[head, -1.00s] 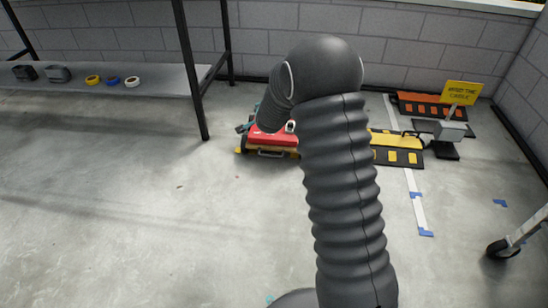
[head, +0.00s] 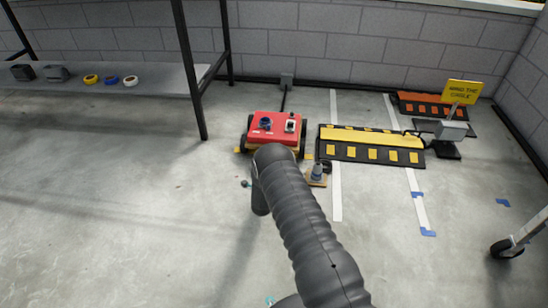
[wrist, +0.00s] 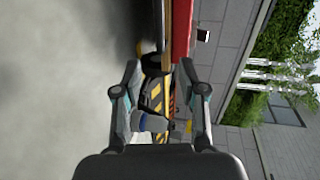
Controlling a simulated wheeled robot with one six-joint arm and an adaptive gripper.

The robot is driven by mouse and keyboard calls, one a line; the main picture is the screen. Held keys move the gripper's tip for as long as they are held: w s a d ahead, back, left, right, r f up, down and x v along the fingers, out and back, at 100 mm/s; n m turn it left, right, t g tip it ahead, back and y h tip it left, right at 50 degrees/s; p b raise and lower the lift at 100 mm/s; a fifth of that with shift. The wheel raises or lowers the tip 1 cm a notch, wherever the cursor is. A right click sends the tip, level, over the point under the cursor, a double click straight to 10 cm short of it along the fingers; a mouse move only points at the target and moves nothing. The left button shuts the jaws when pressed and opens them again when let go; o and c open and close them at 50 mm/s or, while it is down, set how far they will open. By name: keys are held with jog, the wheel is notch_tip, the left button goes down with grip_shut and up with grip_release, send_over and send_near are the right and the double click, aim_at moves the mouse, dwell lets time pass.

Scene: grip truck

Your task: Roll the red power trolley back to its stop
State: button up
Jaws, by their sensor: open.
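The red power trolley (head: 275,126) stands on the concrete floor near the back wall, with dark wheels and fittings on its top. My arm covers part of its near side in the head view. Its red side also shows along the upper middle of the wrist view (wrist: 181,30). My gripper (wrist: 160,66) is open, with its two fingers apart. A dark wheel and yellow-and-black stripes show beyond and between the fingers; I see no clear contact. In the head view the gripper is mostly hidden behind my arm. I cannot tell which part is the stop.
A yellow-and-black cable ramp (head: 372,154) lies right of the trolley. A small block with a blue-grey fitting (head: 317,174) sits before it. A shelf (head: 170,79) is at left, a yellow sign (head: 462,90) at right. The left foreground floor is clear.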

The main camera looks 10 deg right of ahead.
jog(key=b+x, duration=0.2)
jog(key=x, duration=0.9)
jog(key=shift+w+d+f+b, duration=0.15)
jog(key=shift+w+f+b, duration=0.05)
jog(key=shift+w+b, duration=0.2)
jog(key=shift+x, duration=0.85)
jog(key=shift+r, duration=0.15)
grip_shut()
